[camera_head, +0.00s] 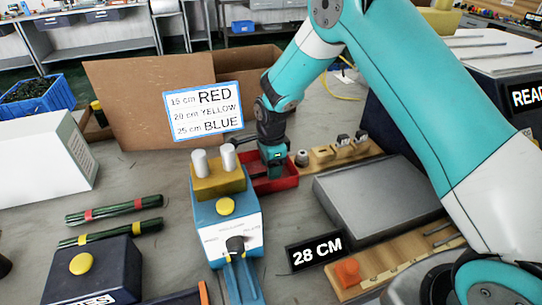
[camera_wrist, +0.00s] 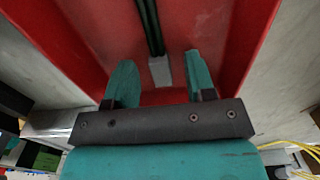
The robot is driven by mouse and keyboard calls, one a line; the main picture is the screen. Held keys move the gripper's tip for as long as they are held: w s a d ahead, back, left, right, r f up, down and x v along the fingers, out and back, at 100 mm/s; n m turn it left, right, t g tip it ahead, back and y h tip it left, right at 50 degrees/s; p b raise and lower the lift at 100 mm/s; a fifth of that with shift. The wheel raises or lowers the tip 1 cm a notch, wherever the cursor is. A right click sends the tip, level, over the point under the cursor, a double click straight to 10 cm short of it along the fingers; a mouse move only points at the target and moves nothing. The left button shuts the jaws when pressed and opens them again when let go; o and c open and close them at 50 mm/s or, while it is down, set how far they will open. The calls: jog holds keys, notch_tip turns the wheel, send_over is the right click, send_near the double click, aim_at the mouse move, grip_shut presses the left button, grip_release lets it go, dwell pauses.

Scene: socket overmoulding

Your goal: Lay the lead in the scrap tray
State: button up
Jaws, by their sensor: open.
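The red scrap tray (camera_head: 288,183) stands behind the blue machine in the head view, and its red inside fills much of the wrist view (camera_wrist: 215,25). My gripper (camera_head: 274,163) reaches down into the tray. In the wrist view my gripper (camera_wrist: 160,82) is open, with one teal finger on each side. The lead (camera_wrist: 151,25), a dark green cable with a grey end piece (camera_wrist: 160,71), is inside the tray's outline, its grey end between the parted fingers. Whether it rests flat on the tray floor I cannot tell. The lead is hidden in the head view.
A blue machine (camera_head: 232,222) with two white cylinders stands before the tray. A grey plate (camera_head: 370,192) and a wooden rack (camera_head: 340,157) lie to the right. Green lead bundles (camera_head: 113,209) lie left. A cardboard panel (camera_head: 130,95) and a length sign (camera_head: 204,110) stand behind.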

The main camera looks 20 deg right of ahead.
notch_tip(320, 180, up, 17)
jog(key=s+d+n+t, duration=0.1)
jog(key=s+d+n, duration=0.4)
jog(key=s+n, duration=0.45)
jog(key=s+d+n+t, duration=0.2)
jog(key=s+d+n, duration=0.3)
jog(key=s+n, duration=0.5)
jog(key=s+a+r+n+g+y+p, duration=0.3)
jog(key=s+a+r+n+y+p, duration=0.1)
jog(key=s+a+r, duration=0.7)
jog(key=a+r+n+p, duration=0.1)
jog(key=a+r, duration=0.1)
jog(key=a, duration=0.1)
jog(key=shift+s+r, duration=0.2)
jog(key=shift+s, duration=0.05)
jog(key=shift+n, duration=0.25)
